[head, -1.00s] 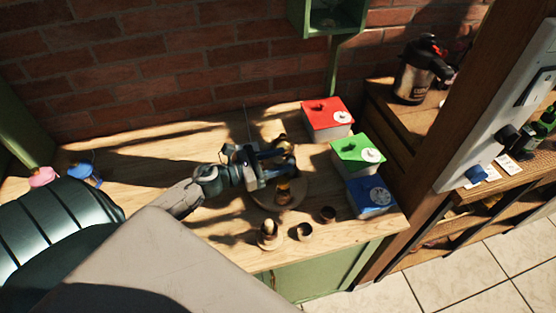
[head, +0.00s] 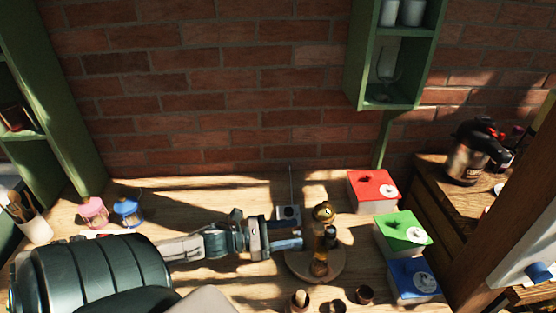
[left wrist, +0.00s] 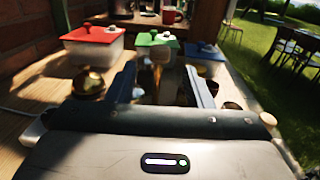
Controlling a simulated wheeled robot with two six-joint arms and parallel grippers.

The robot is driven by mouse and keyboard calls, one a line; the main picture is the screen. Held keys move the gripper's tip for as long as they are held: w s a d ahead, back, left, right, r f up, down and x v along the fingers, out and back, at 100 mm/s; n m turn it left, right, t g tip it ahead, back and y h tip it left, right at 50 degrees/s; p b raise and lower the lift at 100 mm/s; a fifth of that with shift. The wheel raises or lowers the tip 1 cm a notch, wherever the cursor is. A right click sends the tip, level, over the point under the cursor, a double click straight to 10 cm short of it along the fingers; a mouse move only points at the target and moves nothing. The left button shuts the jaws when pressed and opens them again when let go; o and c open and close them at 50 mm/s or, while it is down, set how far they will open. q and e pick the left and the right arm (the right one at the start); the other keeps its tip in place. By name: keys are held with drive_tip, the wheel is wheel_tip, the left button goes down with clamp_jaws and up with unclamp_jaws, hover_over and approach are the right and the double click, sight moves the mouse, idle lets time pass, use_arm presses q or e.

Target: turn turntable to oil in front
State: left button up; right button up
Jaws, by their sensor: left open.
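The round wooden turntable (head: 336,268) lies on the table and bears a few items. A shiny brass round-topped item (head: 323,212) is at its far side. A dark-necked item (head: 330,236) is near its middle, and an amber item (head: 320,268) is near its front; I cannot tell for sure which is the oil. My left gripper (head: 302,236) is open over the turntable, level with the items. In the left wrist view its fingers (left wrist: 160,88) stand apart, with an amber item between or beyond them and the brass item (left wrist: 88,83) outside the left finger. My right gripper is not in view.
Red-lidded (head: 373,186), green-lidded (head: 404,232) and blue-lidded (head: 413,279) boxes stand close on the right. Small wooden cups (head: 365,294) stand in front. Pink (head: 93,212) and blue (head: 128,211) lanterns are at left. A brick wall bounds the back.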

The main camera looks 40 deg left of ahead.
use_arm(q)
drive_tip(key=p+v, duration=0.1)
drive_tip(key=v, duration=0.2)
drive_tip(key=shift+d, duration=0.1)
idle(0.6)
